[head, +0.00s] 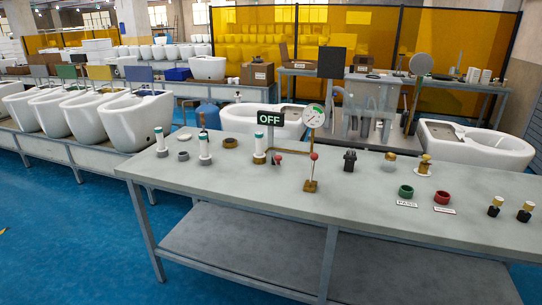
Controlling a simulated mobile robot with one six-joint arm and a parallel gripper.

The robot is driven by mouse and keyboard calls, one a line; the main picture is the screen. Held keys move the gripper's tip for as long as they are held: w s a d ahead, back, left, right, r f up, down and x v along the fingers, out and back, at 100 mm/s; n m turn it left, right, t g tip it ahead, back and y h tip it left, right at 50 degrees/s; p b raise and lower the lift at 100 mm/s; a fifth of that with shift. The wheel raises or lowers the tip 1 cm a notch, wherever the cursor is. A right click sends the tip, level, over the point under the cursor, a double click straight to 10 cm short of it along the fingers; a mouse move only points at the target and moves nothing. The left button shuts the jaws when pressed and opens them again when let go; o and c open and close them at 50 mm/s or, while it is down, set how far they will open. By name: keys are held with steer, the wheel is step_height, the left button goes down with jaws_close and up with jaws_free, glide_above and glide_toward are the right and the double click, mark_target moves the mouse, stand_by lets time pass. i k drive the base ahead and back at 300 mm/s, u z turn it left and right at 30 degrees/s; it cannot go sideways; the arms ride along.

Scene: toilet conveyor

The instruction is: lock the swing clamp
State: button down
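Near the middle of the grey table (240,182), a small upright lever with a red knob (313,156) stands on a brass-coloured base (310,186). A second red knob (277,159) sits just left of it, beside a white cylinder with a brass-coloured base (259,148). Either red-knobbed part may be the swing clamp; I cannot tell which, nor whether it is locked. My gripper is not in view.
A round gauge (314,117) and an OFF sign (269,118) rise behind the knobs. White toilets (136,119) line the left and back. The table's front strip is clear.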

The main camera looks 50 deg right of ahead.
mark_target(277, 158)
steer(key=i, duration=0.95)
steer(key=u, duration=0.05)
